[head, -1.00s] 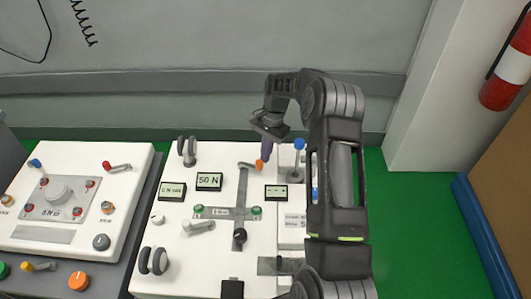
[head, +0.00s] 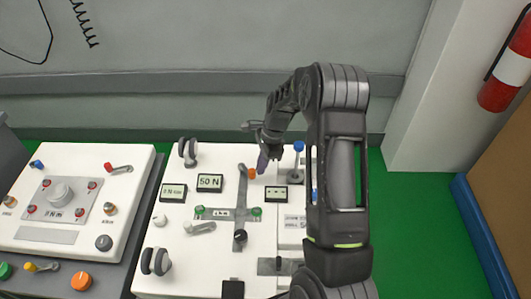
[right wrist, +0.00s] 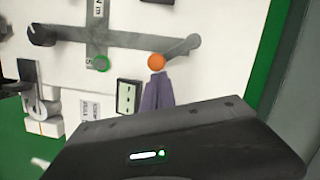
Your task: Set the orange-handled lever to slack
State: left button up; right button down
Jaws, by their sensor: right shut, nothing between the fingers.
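The orange-handled lever shows its orange knob (head: 252,173) near the far edge of the white cart top. Its grey arm runs from the knob to a pivot farther back and slightly left. In the right wrist view the orange knob (right wrist: 156,62) stands just beyond my fingertips. My right gripper (head: 262,167) reaches down from the right, its purple fingers shut and empty, right beside the knob. The fingers (right wrist: 157,90) point at the knob in the wrist view; whether they touch it I cannot tell. My left gripper is not in view.
A grey cross-shaped plate with green buttons (head: 257,211) and a black knob (head: 240,235) lies nearer. A 50 N display (head: 210,182) and a small display (head: 276,194) stand close by. A blue-topped post (head: 298,147) rises right of the gripper. Another cart (head: 45,235) is at left.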

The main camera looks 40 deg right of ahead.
jog(key=shift+s+a+r+m+p, duration=0.1)
jog(key=shift+a+m+p, duration=0.15)
jog(key=shift+a+m, duration=0.2)
jog(key=shift+s+a+r+m+p, duration=0.1)
jog(key=shift+a+m+p, duration=0.2)
jog(key=shift+m, duration=0.15)
jog(key=a+m+p, duration=0.2)
jog(key=shift+m+t+h, duration=0.3)
jog(key=shift+t, duration=0.1)
jog(key=shift+w+a+m+p, duration=0.1)
jog(key=shift+a+m+p, duration=0.6)
jog(key=shift+m, duration=0.3)
jog(key=shift+w+a+f+m+t+h+p, duration=0.15)
jog(key=shift+a+f+m+t+h+p, duration=0.15)
jog(key=shift+m, duration=0.3)
jog(key=shift+r, duration=0.1)
